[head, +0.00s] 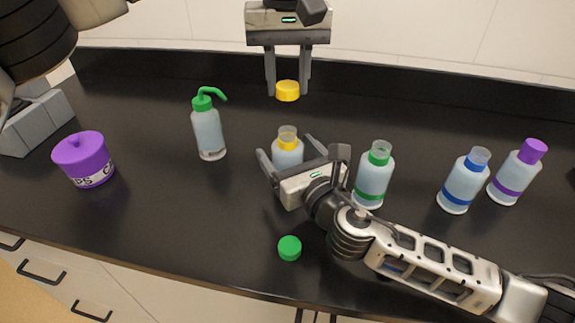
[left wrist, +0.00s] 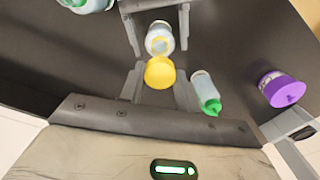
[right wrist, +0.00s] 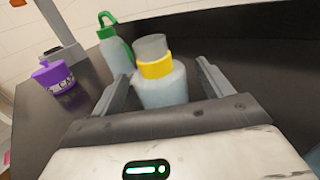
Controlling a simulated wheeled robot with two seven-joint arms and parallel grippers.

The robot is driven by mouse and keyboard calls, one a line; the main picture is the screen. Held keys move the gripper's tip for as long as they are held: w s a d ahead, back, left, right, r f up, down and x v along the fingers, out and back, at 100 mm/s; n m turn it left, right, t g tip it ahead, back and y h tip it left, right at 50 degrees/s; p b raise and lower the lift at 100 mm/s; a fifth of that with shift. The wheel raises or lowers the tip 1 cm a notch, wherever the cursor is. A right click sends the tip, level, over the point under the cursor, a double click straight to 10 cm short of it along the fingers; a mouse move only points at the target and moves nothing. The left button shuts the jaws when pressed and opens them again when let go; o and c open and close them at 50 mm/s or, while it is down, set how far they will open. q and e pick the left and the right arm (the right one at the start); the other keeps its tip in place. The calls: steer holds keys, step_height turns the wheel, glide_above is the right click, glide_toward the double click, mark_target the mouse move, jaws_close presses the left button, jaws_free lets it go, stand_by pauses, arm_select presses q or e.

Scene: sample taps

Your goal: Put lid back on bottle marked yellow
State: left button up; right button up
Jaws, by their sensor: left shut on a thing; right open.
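The bottle marked yellow (head: 287,150) stands upright and uncapped on the bench, with a yellow band at its neck. My left gripper (head: 288,88) is shut on the yellow lid (head: 288,91) and holds it in the air behind and above the bottle. The lid also shows in the left wrist view (left wrist: 160,73). My right gripper (head: 289,155) is open, with its fingers on either side of the bottle. In the right wrist view the bottle (right wrist: 162,82) stands between the open fingers; I cannot tell whether they touch it.
A green wash bottle (head: 208,130) stands left, a purple caps tub (head: 84,160) further left. Open green (head: 374,178) and blue (head: 464,183) bottles and a purple-capped bottle (head: 517,172) stand right. A green lid (head: 290,248) lies near the front edge. The front left bench is clear.

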steer(key=shift+w+a, duration=0.2)
steer(key=shift+w, duration=0.15)
steer(key=c, duration=1.5)
arm_select(q)
glide_above(288, 131)
steer(key=shift+f, duration=2.5)
steer(key=shift+f, duration=0.9)
steer(key=shift+f, duration=0.6)
